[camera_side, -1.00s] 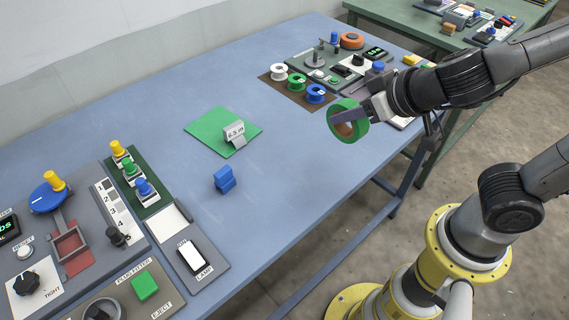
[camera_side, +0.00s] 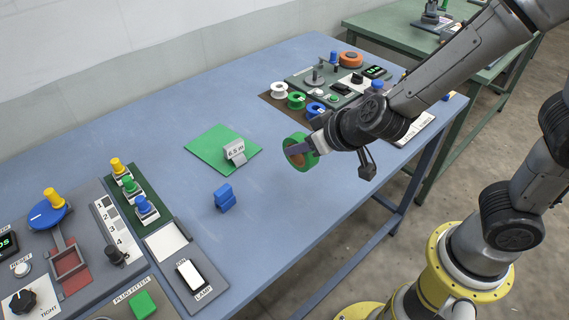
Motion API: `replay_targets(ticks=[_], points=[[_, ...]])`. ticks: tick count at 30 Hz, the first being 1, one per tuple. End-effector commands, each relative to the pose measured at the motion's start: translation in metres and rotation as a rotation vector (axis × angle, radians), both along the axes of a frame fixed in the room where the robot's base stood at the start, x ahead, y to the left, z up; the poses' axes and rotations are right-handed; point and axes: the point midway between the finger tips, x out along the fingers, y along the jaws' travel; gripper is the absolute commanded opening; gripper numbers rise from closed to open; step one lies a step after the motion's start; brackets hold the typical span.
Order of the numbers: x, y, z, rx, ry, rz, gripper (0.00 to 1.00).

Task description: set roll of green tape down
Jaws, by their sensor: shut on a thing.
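The roll of green tape (camera_side: 301,163) is upright, with its open ring facing the camera. My gripper (camera_side: 297,149) is shut on its rim and holds it out over the blue table, to the right of the green square mat (camera_side: 206,148). I cannot tell exactly how high the roll is above the table. My wrist hides part of the table behind the roll.
A blue block (camera_side: 224,197) stands in front of the mat. White, green and blue spools (camera_side: 296,100) sit on a brown mat at the back, near a control panel (camera_side: 333,78). Panels with plugs and a lamp switch (camera_side: 191,275) fill the left front. The table's middle is clear.

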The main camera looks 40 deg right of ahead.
Motion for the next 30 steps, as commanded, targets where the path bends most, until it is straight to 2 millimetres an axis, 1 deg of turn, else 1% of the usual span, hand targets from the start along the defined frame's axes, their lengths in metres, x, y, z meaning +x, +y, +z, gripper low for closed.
replay_targets(ticks=[1, 4, 9, 13, 15, 21, 30], points=[[0.005, 0.001, -0.008, -0.003, 0.004, 0.000, 0.00], [0.015, 0.004, -0.021, -0.003, 0.004, 0.000, 0.00], [0.027, 0.009, -0.034, 0.000, 0.000, 0.000, 0.00], [0.032, 0.010, -0.042, 0.000, 0.002, 0.000, 0.00], [0.037, 0.012, -0.050, 0.000, 0.004, 0.000, 0.00], [0.036, 0.012, -0.073, -0.001, 0.002, 0.001, 0.00], [0.036, 0.012, -0.076, 0.002, -0.002, 0.001, 0.00]])
